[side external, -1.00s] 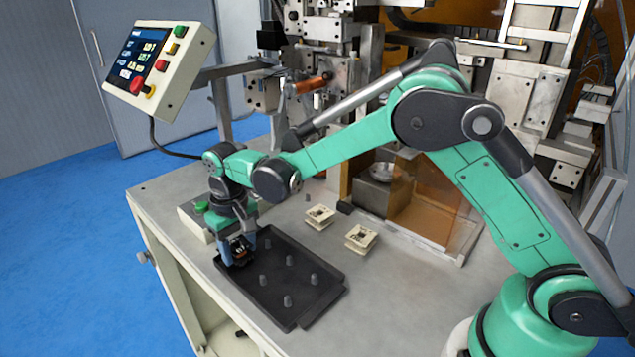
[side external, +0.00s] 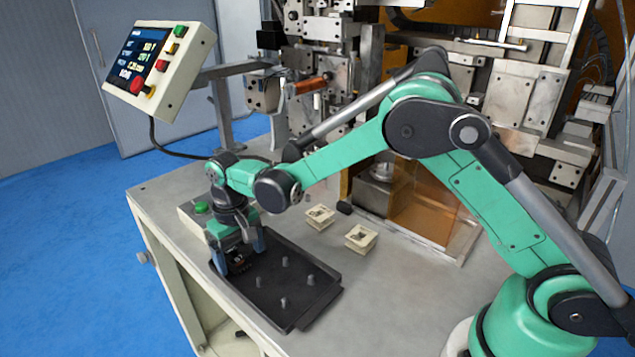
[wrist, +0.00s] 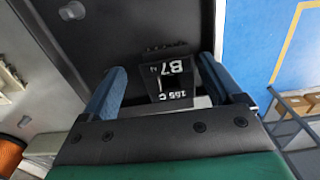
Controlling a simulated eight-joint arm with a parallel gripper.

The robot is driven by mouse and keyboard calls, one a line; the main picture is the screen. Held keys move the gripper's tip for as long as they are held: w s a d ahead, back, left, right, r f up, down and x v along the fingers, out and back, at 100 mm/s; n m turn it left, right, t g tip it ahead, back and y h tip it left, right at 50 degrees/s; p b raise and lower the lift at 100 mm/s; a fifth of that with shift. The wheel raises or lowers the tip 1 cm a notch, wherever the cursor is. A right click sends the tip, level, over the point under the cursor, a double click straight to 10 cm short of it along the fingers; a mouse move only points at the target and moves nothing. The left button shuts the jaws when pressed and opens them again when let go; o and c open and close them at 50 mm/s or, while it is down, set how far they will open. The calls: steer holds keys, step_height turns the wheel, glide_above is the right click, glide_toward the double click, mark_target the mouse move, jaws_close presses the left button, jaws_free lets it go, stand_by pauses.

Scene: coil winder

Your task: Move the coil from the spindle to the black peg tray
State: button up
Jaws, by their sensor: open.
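My gripper (side external: 239,256) is open over the far left end of the black peg tray (side external: 312,268). Its two blue fingers stand on either side of the dark coil (side external: 239,264). In the wrist view the coil (wrist: 170,85) is a black block with white lettering between the spread fingers (wrist: 162,92). The coil is at the tray's left end; whether a peg is inside it is hidden. The tray also fills the upper left of the wrist view (wrist: 110,25). The spindle cannot be clearly made out among the machine parts.
Several bare grey pegs (side external: 283,302) stand in the tray. Two cream bobbins (side external: 319,217) (side external: 361,237) lie on the table behind it. A control panel (side external: 150,65) and the winder (side external: 325,75) stand behind. The table's front edge is close to the tray.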

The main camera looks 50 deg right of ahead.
step_height(320, 180, up, 24)
steer(key=s+d+m, duration=0.1)
steer(key=d+m, duration=0.9)
steer(key=d, duration=0.9)
steer(key=shift+s, duration=0.2)
